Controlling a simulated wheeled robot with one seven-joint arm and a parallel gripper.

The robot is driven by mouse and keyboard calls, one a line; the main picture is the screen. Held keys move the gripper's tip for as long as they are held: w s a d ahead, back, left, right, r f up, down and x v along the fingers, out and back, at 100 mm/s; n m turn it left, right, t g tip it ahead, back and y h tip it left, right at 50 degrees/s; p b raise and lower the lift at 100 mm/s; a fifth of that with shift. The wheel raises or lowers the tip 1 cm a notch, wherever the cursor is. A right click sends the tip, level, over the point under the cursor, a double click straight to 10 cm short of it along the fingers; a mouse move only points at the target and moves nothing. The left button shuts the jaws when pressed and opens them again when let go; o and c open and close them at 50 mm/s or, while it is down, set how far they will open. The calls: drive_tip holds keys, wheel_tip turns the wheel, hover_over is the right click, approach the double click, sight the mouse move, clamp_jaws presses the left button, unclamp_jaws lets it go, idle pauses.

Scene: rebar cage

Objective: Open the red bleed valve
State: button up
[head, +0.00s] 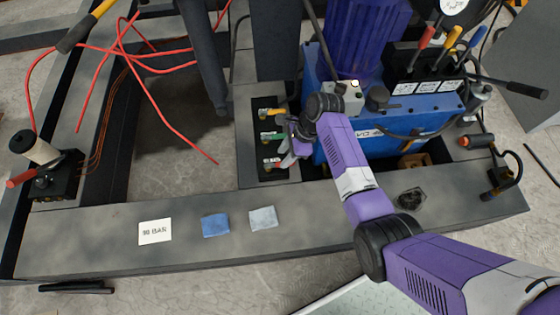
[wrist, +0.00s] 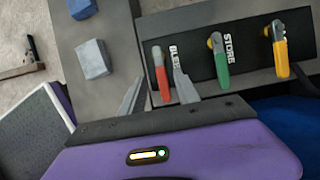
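The red bleed valve (wrist: 161,75) is a short red lever on a dark panel, next to a partly covered label starting "BLE". In the wrist view its handle runs toward my gripper. My gripper (wrist: 159,82) is open, with one finger on each side of the red handle. A gap shows on the left; the right finger looks close to the handle, and I cannot tell whether it touches. In the head view the red valve (head: 271,162) is at the near end of the panel, and my gripper (head: 283,158) reaches it from the right.
A green lever (wrist: 221,62) marked "STORE" and a yellow lever (wrist: 279,52) stand on the same panel (head: 258,150). A blue pump unit (head: 420,130) stands right of it. A blue cloth (head: 215,225), a grey cloth (head: 263,218) and a white card (head: 155,232) lie on the front beam.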

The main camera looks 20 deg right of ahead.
sight(277, 165)
drive_tip(key=shift+b+x, duration=0.6)
drive_tip(key=shift+x, duration=1.45)
drive_tip(key=shift+c, duration=0.5)
clamp_jaws()
